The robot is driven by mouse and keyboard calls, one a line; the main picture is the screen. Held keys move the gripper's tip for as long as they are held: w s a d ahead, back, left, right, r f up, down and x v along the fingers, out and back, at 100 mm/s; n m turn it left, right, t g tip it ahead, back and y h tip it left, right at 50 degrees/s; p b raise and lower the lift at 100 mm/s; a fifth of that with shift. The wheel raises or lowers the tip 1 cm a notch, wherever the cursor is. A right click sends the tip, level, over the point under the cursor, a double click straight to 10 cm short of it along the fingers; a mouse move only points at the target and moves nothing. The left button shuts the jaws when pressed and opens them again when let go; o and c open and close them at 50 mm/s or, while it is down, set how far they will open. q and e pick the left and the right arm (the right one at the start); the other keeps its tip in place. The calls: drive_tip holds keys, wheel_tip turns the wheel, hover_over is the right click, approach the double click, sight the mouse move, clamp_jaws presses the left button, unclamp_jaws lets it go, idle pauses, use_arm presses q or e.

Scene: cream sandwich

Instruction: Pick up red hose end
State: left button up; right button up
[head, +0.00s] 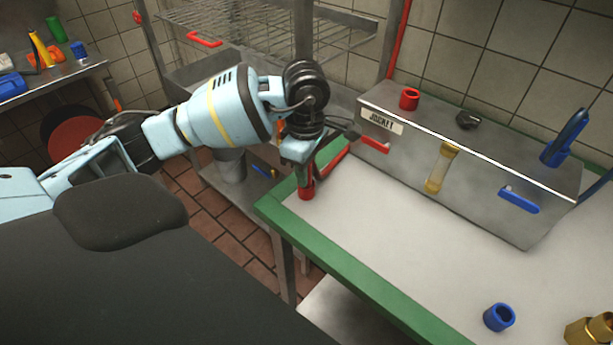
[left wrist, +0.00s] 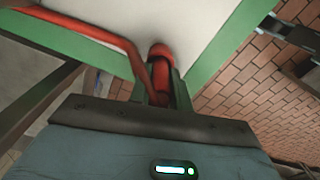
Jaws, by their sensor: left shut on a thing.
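The red hose end (head: 306,192) is at the far left corner of the white, green-edged table (head: 420,255). My left gripper (head: 306,179) points down there, shut on the red hose end. In the left wrist view, the red hose end (left wrist: 161,53) shows between the two fingers (left wrist: 160,88) with the table top behind it. The red hose (left wrist: 95,28) runs off from it to the upper left. Whether the end touches the table is hard to tell. My right gripper is not in view.
A steel box (head: 480,150) stands along the back with a red ring (head: 409,98), a red handle (head: 375,146), a blue handle (head: 519,200) and a blue nozzle (head: 566,140). A blue ring (head: 499,317) and brass fitting (head: 590,331) sit front right. The table's middle is clear.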

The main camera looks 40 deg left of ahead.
use_arm(q)
drive_tip(key=shift+r, duration=0.1)
clamp_jaws()
drive_tip(key=shift+r, duration=0.45)
drive_tip(key=r, duration=0.2)
drive_tip(key=shift+s+d+r, duration=0.2)
drive_tip(key=shift+s+r, duration=0.05)
drive_tip(key=shift+r, duration=0.05)
drive_tip(key=s+d+r, duration=0.1)
drive_tip(key=s+d, duration=0.7)
drive_tip(key=s, duration=0.5)
drive_tip(key=shift+r+b, duration=0.2)
drive_tip(key=shift+b, duration=0.2)
